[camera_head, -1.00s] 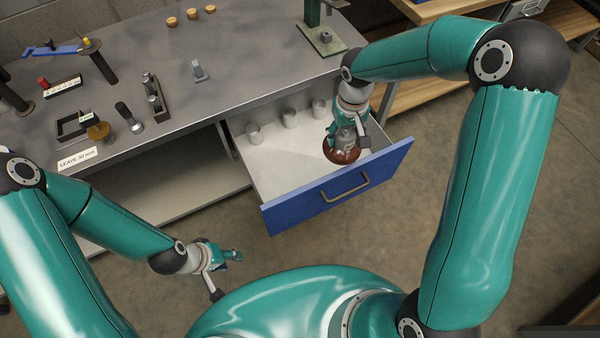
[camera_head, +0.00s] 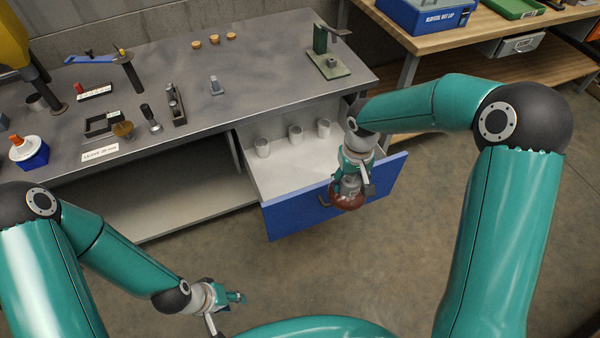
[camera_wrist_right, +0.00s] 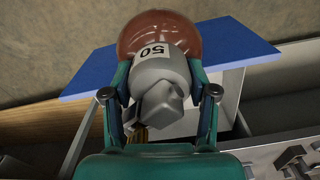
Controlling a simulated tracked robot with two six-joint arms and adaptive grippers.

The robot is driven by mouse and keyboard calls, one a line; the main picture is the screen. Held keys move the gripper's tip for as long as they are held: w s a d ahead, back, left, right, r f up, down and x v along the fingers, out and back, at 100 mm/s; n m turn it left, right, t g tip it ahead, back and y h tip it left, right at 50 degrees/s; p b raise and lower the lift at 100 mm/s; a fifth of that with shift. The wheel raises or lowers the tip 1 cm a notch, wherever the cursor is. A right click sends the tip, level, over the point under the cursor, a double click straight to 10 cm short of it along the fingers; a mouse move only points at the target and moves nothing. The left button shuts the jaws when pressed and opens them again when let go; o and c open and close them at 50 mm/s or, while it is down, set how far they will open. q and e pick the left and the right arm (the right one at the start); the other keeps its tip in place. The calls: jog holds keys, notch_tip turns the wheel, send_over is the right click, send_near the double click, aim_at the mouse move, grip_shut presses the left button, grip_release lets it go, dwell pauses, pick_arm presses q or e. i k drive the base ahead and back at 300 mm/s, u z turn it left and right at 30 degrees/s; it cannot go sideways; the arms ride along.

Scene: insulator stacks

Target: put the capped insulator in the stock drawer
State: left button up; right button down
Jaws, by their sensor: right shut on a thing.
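The capped insulator is a brown disc with a grey metal cap (camera_head: 348,199). In the right wrist view the cap (camera_wrist_right: 160,68) bears the label "50". My right gripper (camera_head: 352,183) is shut on the cap, with a finger on each side, and the disc points away from the wrist. In the head view the insulator overlaps the blue front of the open stock drawer (camera_head: 290,212) and hides part of its handle. The drawer front also shows behind the disc in the right wrist view (camera_wrist_right: 90,78). My left gripper (camera_head: 228,307) is empty, low at the left, its fingers apart.
The grey bench (camera_head: 250,80) above carries small tools, corks and a green stand (camera_head: 326,62). An orange-and-white piece on a blue block (camera_head: 28,150) stands at left.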

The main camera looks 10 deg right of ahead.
aim_at(309, 169)
jog(key=u, duration=0.1)
jog(key=i, duration=1)
jog(key=u, duration=0.1)
